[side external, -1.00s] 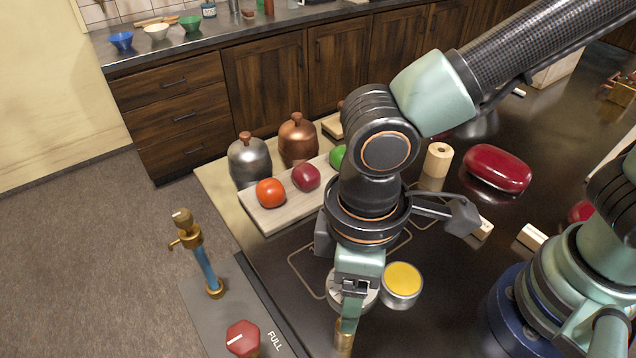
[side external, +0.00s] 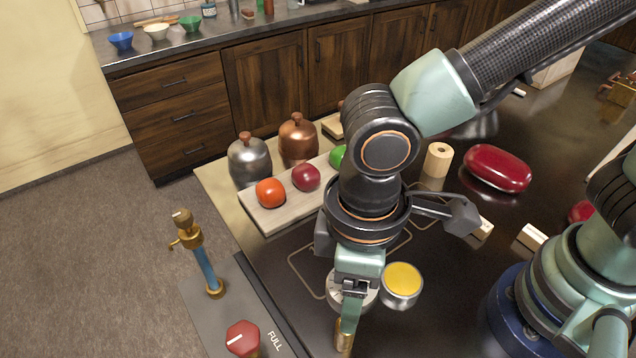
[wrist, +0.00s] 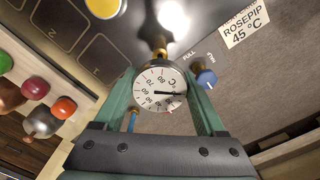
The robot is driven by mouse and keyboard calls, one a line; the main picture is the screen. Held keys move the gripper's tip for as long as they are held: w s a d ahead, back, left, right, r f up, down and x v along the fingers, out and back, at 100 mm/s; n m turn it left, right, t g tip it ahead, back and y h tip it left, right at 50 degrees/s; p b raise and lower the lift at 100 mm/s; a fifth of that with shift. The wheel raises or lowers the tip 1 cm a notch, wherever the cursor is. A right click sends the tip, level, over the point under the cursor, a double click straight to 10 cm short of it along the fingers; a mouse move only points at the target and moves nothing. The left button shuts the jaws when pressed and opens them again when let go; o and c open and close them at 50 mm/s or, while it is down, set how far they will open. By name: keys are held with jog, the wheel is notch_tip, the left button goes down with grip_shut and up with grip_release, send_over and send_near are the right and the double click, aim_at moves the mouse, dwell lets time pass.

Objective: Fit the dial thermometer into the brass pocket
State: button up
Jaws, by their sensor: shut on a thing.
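The dial thermometer (wrist: 158,92) has a round white face with a dark needle and a red mark. It sits between the two green fingers of my gripper (wrist: 160,100), which is shut on it. In the side view its pale rim (side external: 335,281) shows partly behind my gripper (side external: 350,312). The brass pocket (side external: 344,338) stands upright just below the fingers, partly covered by one. Its brass top (wrist: 160,47) shows just beyond the dial in the wrist view. The stem is hidden, so I cannot tell how far it is inside the pocket.
A yellow-topped tin (side external: 403,279) stands close right of my gripper. A red knob (side external: 242,338) and a blue pipe with brass fittings (side external: 206,268) stand at left. A board (side external: 268,214) with fruit lies behind. A blue knob (wrist: 206,78) is near the dial in the wrist view.

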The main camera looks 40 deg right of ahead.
jog(key=shift+f, duration=3.85)
jog(key=o, duration=1.4)
jog(key=shift+c, duration=0.2)
notch_tip(320, 180, up, 12)
jog(key=shift+r, duration=0.1)
